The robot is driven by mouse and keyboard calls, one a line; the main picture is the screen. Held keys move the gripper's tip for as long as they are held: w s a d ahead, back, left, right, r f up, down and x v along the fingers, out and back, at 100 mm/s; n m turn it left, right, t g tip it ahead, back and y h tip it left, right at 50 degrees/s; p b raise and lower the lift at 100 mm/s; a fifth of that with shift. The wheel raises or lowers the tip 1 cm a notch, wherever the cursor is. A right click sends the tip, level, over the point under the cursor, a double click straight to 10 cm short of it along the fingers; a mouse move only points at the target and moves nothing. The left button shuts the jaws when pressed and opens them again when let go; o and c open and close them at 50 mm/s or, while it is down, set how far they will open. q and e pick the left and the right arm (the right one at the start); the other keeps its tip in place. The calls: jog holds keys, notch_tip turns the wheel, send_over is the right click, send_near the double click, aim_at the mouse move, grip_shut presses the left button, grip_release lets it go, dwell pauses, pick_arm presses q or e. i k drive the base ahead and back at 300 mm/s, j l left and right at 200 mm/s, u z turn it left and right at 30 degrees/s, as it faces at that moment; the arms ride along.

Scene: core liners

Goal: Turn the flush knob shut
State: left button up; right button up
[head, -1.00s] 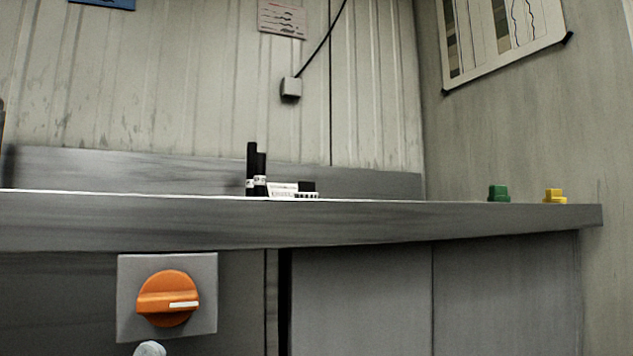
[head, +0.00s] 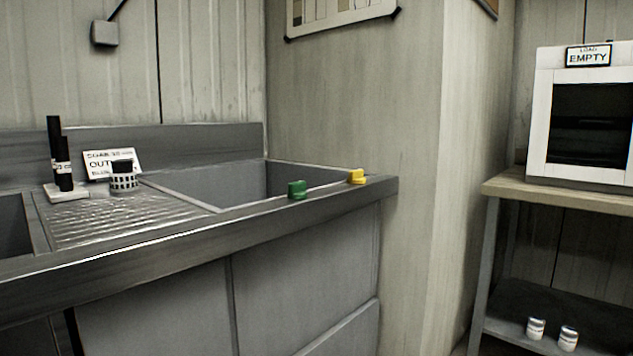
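The orange knob on its grey plate is out of view now. A green knob-like piece (head: 297,189) and a yellow one (head: 356,176) sit on the front rim of the right sink basin, near the counter's right end. I cannot tell whether either is the flush knob. Neither of my grippers shows in the head view.
The metal sink counter (head: 190,243) has a ribbed drainboard between two basins. Two black cylinders (head: 60,160), a small sign (head: 98,163) and a dark-topped jar (head: 124,178) stand there. At right, a shelf table (head: 545,192) holds a white cabinet marked EMPTY (head: 540,120); two cans (head: 536,327) are below.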

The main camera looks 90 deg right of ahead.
aim_at(297, 191)
jog(key=i+j+z, duration=0.1)
jog(key=z, duration=1.65)
